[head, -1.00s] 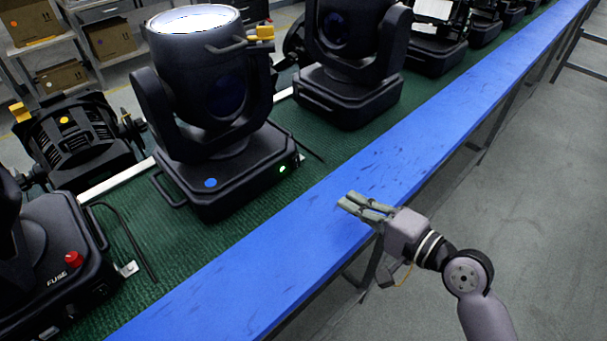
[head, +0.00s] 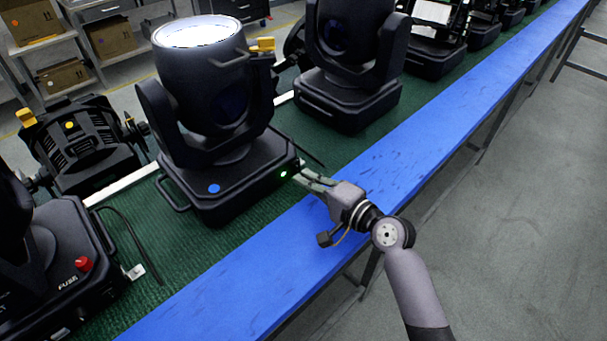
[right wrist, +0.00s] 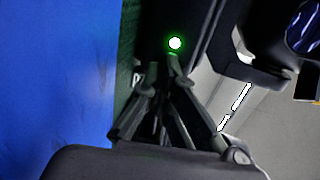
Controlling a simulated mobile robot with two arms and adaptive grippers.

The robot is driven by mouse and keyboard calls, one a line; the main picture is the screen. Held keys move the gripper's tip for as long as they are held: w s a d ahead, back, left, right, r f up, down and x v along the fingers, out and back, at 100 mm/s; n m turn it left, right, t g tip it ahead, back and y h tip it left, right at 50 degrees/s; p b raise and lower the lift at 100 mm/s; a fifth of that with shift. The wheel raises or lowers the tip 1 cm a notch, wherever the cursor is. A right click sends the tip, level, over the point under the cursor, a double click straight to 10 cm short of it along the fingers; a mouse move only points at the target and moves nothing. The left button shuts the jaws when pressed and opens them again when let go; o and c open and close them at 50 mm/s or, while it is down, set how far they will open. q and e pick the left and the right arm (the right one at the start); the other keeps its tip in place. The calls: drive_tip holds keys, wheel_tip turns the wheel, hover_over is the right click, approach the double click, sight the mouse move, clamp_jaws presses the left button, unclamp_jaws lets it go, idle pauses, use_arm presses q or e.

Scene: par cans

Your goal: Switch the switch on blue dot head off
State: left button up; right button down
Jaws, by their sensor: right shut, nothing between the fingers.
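The blue dot head is a dark moving-head light (head: 225,150) with a blue dot (head: 214,188) on its base. Its top lens (head: 198,31) glows white. A green light (head: 283,174) is lit on the base's side panel and shows as a bright green-white spot (right wrist: 175,43) in the right wrist view. My right gripper (head: 302,176) is shut and empty, its fingertips at the base's side panel beside the green light. The right wrist view shows the fingers (right wrist: 163,75) just below that light. The switch is hidden behind the fingertips, and contact cannot be told. My left gripper is not in view.
A blue table edge (head: 400,160) runs along the green mat (head: 180,270). Another moving head (head: 345,95) stands behind right. A fixture with a red fuse knob (head: 84,264) is at lower left. A yellow-dot lamp (head: 80,145) is at left.

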drive_tip(key=shift+w+a+f, duration=0.1)
drive_tip(key=shift+w+a, duration=0.35)
drive_tip(key=b, duration=0.1)
drive_tip(key=f+b, duration=0.1)
drive_tip(key=b, duration=0.1)
drive_tip(key=shift+w+a+t+y+b, duration=0.15)
drive_tip(key=shift+t+y+b, duration=0.15)
drive_tip(key=shift+r+p, duration=0.4)
drive_tip(key=shift+p, duration=0.05)
drive_tip(key=shift+d, duration=0.2)
drive_tip(key=v, duration=1.1)
drive_tip(key=shift+s+d, duration=0.15)
drive_tip(key=shift+s, duration=0.25)
